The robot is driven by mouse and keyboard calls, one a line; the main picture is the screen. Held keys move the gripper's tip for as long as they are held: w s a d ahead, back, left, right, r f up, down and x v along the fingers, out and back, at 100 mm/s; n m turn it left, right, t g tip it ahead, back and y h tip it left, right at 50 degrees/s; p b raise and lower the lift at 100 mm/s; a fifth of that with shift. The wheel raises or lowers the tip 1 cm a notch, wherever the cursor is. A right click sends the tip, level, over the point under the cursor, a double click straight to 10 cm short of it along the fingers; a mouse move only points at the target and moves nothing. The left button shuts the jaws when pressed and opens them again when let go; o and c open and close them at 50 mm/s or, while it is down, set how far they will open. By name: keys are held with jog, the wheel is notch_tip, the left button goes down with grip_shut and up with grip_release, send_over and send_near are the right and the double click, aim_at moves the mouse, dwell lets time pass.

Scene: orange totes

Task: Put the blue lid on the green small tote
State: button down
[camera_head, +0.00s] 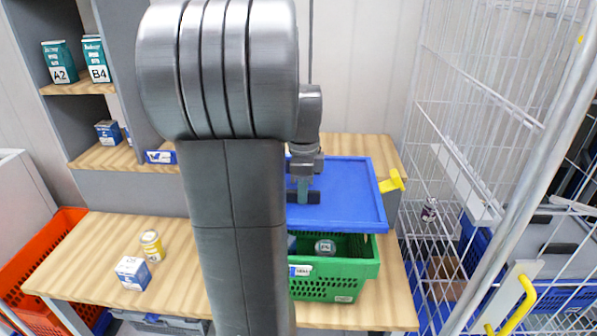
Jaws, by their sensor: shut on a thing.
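The blue lid (352,188) is a flat rectangular tray shape with a raised rim. My gripper (303,196) is shut on the lid and shows at its left part; the exact grip on it is not clear. The green small tote (340,278) stands on the wooden table below and in front of the lid. The lid covers the tote's back part in this view, and the tote's front opening shows. A grey-topped can (325,247) is inside the tote. My arm hides the left side of both lid and tote.
A yellow can (152,245) and a white-blue box (133,273) stand on the table (195,290) at left. Shelves with boxes (61,62) rise behind. A wire cage trolley (470,120) stands close at right. An orange tote (30,260) is at far left.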

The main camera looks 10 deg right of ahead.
jog(key=shift+s+a+f, duration=0.2)
jog(key=shift+s+a, duration=0.05)
jog(key=shift+s, duration=0.25)
jog(key=shift+f+b, duration=1.45)
jog(key=shift+f, duration=0.1)
jog(key=shift+f+b, duration=1.25)
jog(key=shift+f, duration=0.95)
jog(key=shift+f, duration=0.35)
jog(key=c, duration=1.3)
grip_release()
notch_tip(320, 180, up, 14)
jog(key=shift+f+p, duration=0.1)
jog(key=shift+p, duration=0.35)
